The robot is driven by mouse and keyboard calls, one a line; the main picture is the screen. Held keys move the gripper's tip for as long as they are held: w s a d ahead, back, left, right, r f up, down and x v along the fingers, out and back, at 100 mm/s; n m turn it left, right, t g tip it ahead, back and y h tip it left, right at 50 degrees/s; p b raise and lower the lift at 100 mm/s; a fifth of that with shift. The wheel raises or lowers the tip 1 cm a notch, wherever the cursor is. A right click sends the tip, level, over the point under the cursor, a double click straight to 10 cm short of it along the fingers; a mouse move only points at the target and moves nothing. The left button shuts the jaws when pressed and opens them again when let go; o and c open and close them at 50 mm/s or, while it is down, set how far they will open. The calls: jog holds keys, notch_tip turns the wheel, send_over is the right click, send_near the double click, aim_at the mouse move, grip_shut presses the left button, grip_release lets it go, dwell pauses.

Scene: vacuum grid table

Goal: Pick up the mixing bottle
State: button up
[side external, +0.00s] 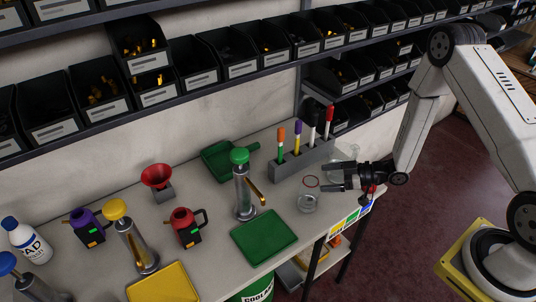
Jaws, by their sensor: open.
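My gripper (338,177) is at the right end of the table, low over its surface, with its fingers pointing left. It is open and I see nothing between the fingers. A small clear container (308,204) stands just left of and nearer than the fingertips, apart from them. Another clear vessel (346,155) stands behind the gripper, partly hidden. A white bottle with a blue cap (27,240) stands at the far left. I cannot tell which of these is the mixing bottle.
A grey rack with several markers (300,158) stands behind the gripper. A green-topped metal cylinder (243,187) and a green tray (264,236) are further left. Shelves of black bins (242,68) line the wall.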

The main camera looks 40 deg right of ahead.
aim_at(309, 192)
jog(key=x, duration=0.5)
jog(key=shift+s+a+f, duration=0.1)
jog(key=shift+f, duration=0.15)
dwell(0.5)
grip_shut()
